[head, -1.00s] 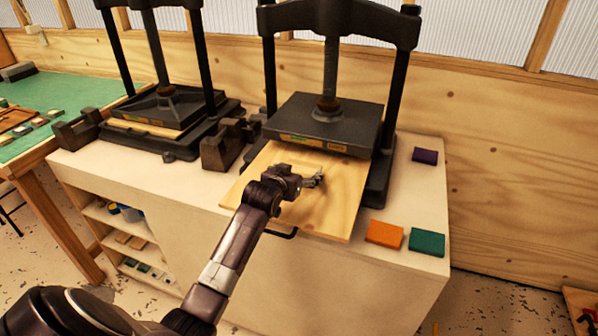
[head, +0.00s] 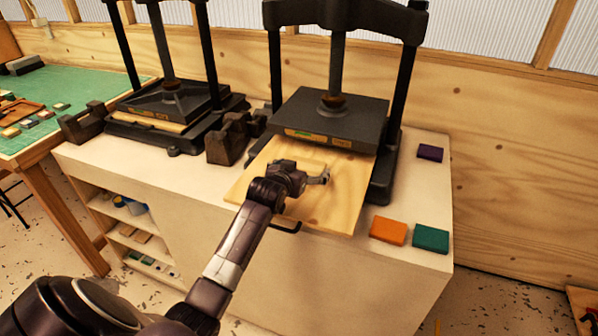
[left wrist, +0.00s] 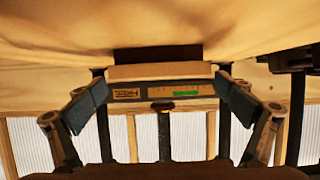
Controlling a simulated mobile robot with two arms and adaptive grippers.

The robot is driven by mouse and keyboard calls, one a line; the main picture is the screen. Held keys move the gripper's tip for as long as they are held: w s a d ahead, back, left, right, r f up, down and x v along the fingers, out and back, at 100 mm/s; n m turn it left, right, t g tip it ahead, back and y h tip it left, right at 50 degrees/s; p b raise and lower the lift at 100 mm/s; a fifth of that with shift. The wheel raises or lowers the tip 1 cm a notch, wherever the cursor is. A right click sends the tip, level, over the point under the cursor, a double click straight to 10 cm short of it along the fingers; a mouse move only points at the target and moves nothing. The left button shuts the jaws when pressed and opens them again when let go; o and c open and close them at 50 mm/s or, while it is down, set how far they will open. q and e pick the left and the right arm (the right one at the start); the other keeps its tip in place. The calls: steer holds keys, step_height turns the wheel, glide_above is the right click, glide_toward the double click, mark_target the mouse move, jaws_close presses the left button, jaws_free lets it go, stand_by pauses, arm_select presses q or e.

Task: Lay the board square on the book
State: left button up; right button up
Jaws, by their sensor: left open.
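A pale wooden board (head: 335,205) lies at the front of the right press, partly beneath its raised dark platen (head: 325,118), and sticks out towards me. My left gripper (head: 325,175) is over the board, open, pointing right in the head view. In the left wrist view, which looks upside down, its two fingers (left wrist: 160,98) are spread apart. Between them show the labelled platen edge (left wrist: 175,93), a pale strip (left wrist: 155,72) and a dark brown block (left wrist: 155,54). I cannot tell which of these is the book. My right gripper is not in view.
A second press (head: 175,110) stands at left, with dark iron blocks (head: 232,140) between the two. Purple (head: 430,153), orange (head: 388,231) and green (head: 430,238) small blocks lie on the white bench right of the board. Press columns flank the platen.

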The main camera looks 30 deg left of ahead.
arm_select(q)
steer(key=b+v, duration=0.1)
steer(key=v, duration=0.9)
steer(key=shift+s+f+b, duration=0.15)
steer(key=shift+s+b, duration=0.05)
steer(key=shift+b, duration=0.1)
steer(key=shift+v, duration=0.9)
steer(key=shift+w, duration=0.1)
